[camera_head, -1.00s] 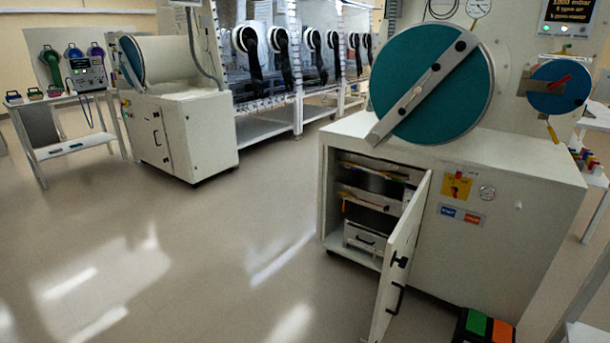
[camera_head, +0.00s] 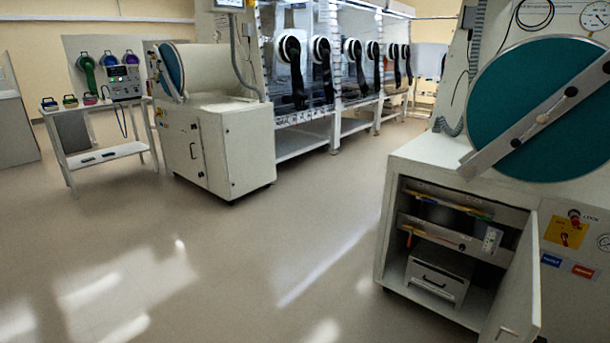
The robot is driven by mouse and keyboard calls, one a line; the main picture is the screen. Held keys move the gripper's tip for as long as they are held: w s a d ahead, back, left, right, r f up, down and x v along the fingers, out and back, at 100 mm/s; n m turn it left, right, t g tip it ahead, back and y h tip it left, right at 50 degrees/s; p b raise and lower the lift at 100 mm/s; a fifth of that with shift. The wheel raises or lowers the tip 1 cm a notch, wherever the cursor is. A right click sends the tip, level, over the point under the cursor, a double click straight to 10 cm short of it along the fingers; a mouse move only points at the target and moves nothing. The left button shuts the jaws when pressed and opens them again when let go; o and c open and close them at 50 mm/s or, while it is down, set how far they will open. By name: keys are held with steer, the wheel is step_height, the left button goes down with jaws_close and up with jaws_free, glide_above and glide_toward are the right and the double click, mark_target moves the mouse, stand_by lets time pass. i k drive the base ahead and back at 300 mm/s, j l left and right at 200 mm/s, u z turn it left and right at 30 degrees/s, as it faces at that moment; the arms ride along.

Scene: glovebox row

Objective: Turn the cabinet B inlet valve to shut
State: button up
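I cannot make out any thing marked as cabinet B or its inlet valve. The near cabinet (camera_head: 435,160) at the right has a yellow plate (camera_head: 567,230) with a small red handle on its front, beside blue and red labels. Its lettering is too small to read surely. A round gauge (camera_head: 604,242) is cut by the right edge. The far cabinet (camera_head: 237,150) at the left also has small yellow and red fittings (camera_head: 160,118) on its side, too small to tell apart. My gripper is not in view.
The near cabinet's lower door (camera_head: 518,290) stands open into the floor space, showing shelves inside. A large teal round door (camera_head: 535,85) sits above it. A white cart (camera_head: 105,153) stands at the left. The floor (camera_head: 250,265) between is clear.

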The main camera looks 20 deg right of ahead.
mark_target(417, 197)
steer(key=i, duration=2.25)
steer(key=i+z, duration=0.35)
steer(key=i+j+z, duration=0.15)
steer(key=i+z, duration=0.25)
steer(key=i+j+z, duration=0.15)
steer(key=z, duration=1)
